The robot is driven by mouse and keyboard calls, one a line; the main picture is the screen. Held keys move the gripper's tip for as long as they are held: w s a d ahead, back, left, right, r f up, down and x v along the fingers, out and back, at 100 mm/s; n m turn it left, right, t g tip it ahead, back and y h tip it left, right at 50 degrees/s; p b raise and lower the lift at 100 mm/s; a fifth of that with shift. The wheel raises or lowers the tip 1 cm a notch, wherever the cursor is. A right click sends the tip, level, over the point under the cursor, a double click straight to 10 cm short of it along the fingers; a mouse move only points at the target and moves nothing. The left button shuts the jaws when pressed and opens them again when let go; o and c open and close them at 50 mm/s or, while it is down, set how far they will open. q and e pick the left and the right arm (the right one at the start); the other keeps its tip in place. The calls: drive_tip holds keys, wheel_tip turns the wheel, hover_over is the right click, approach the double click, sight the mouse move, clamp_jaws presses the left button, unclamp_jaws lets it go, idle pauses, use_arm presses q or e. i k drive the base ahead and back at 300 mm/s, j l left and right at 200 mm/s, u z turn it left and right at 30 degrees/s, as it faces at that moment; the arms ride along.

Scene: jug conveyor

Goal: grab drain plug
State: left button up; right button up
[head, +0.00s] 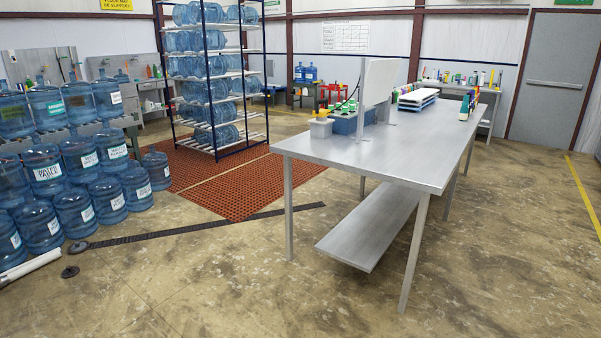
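A small dark round disc (70,271) lies on the concrete floor at the lower left, near the end of a white pipe. A second dark round piece (78,247) lies just behind it, at the near left end of a long dark floor drain strip (200,226). I cannot tell from this distance which of the two discs is the drain plug. Neither of my grippers shows in the head view.
Stacked blue water jugs (75,207) line the left side, with a white pipe (30,268) on the floor before them. A metal table (400,155) stands at center right. A jug rack (212,85) stands on red matting (215,180). The foreground floor is clear.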

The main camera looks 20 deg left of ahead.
sight(78, 246)
drive_tip(key=i+j+u, duration=0.15)
drive_tip(key=i+u, duration=0.8)
drive_tip(key=u, duration=0.2)
drive_tip(key=i+l+u, duration=0.15)
drive_tip(key=i+u, duration=0.25)
drive_tip(key=i+j+u, duration=0.2)
drive_tip(key=i+u, duration=0.2)
drive_tip(key=i, duration=0.5)
drive_tip(key=i+u, duration=0.35)
drive_tip(key=i, duration=0.55)
